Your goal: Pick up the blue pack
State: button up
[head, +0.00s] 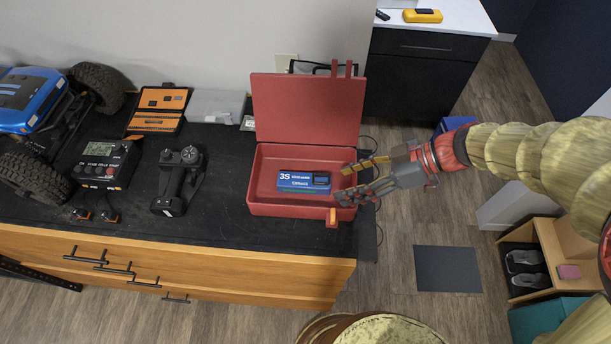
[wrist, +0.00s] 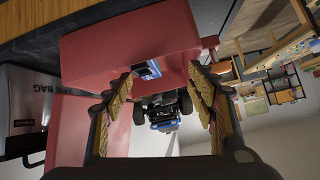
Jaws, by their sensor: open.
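The blue pack (head: 302,181), with white "3S" lettering, lies in the open red box (head: 270,210) on the black worktop. My gripper (head: 353,181) is at the right side of the box, its fingers spread and pointing left toward the pack. The fingers are apart and nothing is between them. In the wrist view, a small part of the blue pack (wrist: 147,69) shows past the fingers, in the red box (wrist: 90,70). My gripper (wrist: 163,82) is open there too, and the rest of the pack is hidden.
The box's red lid (head: 308,108) stands upright behind it. A black transmitter (head: 178,180), a charger (head: 106,163), an orange tool case (head: 158,110) and a blue crawler (head: 35,95) stand to the left. The worktop's right edge is just beyond the box.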

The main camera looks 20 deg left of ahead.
aim_at(315, 178)
jog(key=w+a+f+n+y, duration=0.1)
jog(key=w+a+f+n, duration=0.1)
jog(key=a, duration=0.1)
jog(key=shift+g+y, duration=0.3)
jog(key=shift+y, duration=0.1)
jog(key=shift+a+f, duration=0.2)
jog(key=shift+a, duration=0.1)
jog(key=shift+n, duration=0.3)
jog(key=x, duration=0.7)
jog(key=shift+a+r, duration=0.15)
jog(key=shift+a, duration=0.2)
jog(key=shift+c, duration=0.6)
grip_shut()
